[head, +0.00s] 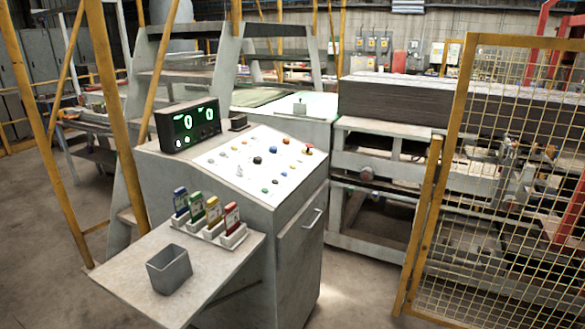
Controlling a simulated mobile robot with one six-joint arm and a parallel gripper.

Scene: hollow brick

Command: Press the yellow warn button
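A grey control console (300,215) stands in the middle of the head view. The labels are too small to read, so I cannot tell which is the warn button. My gripper is not in view.
A display (188,125) with green digits sits at the console's upper left. A side shelf (130,262) holds a grey bin (169,269) and several coloured cards in a white rack (224,237). A yellow mesh fence (500,170) stands at right.

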